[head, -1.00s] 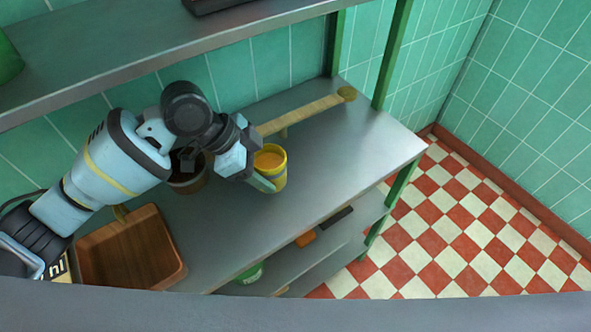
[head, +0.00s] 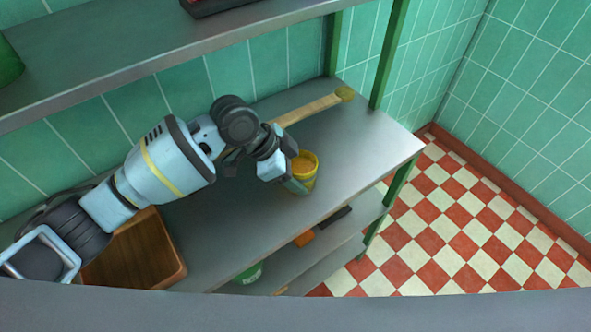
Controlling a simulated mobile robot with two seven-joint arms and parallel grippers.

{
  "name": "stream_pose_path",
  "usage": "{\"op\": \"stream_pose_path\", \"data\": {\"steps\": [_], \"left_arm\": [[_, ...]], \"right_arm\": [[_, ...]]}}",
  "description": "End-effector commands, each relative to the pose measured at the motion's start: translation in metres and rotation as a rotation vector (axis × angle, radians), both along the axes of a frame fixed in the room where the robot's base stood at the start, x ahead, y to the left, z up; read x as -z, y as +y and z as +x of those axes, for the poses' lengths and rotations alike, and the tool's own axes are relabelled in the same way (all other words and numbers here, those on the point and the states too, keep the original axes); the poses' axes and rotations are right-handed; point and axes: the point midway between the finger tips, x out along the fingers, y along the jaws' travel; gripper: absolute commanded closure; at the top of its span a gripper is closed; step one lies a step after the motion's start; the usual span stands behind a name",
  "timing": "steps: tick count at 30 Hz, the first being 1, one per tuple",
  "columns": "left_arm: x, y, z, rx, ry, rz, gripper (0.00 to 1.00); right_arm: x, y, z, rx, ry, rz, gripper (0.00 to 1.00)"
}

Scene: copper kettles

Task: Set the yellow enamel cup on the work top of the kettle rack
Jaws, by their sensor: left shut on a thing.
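The yellow enamel cup (head: 309,170) is upright at the middle right of the head view, over the grey metal work top (head: 375,150) of the kettle rack. My left gripper (head: 297,180) is shut on the cup at its left side. The arm comes in from the left above the work top. I cannot tell whether the cup's base touches the work top. My right gripper is out of view.
A long wooden-handled tool (head: 310,108) lies along the back of the work top. A brown wooden tray (head: 135,255) sits at the front left, partly covered by my arm. A lower shelf holds an orange item (head: 304,239), a dark item (head: 335,217) and a green one (head: 249,274). An upper shelf (head: 150,45) overhangs the back.

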Motion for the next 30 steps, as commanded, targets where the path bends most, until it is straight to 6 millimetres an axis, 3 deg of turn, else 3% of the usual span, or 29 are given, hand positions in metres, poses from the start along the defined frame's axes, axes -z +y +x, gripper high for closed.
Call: {"op": "stream_pose_path", "data": {"steps": [9,10,15,23,30], "left_arm": [[0.002,0.0,0.0,0.0,0.0,-0.001,0.7],[0.002,0.0,0.0,-0.001,-0.001,0.0,0.4],[0.002,0.0,0.0,-0.001,-0.001,0.0,0.2],[0.001,0.0,0.0,-0.001,-0.001,-0.001,0.2],[-0.021,0.013,0.0,-0.001,-0.004,-0.001,0.2]], "right_arm": [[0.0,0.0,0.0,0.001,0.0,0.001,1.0],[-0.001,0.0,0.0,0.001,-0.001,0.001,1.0],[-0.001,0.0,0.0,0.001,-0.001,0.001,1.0],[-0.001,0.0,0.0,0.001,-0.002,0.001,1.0],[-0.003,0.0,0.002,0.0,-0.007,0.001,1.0]]}}
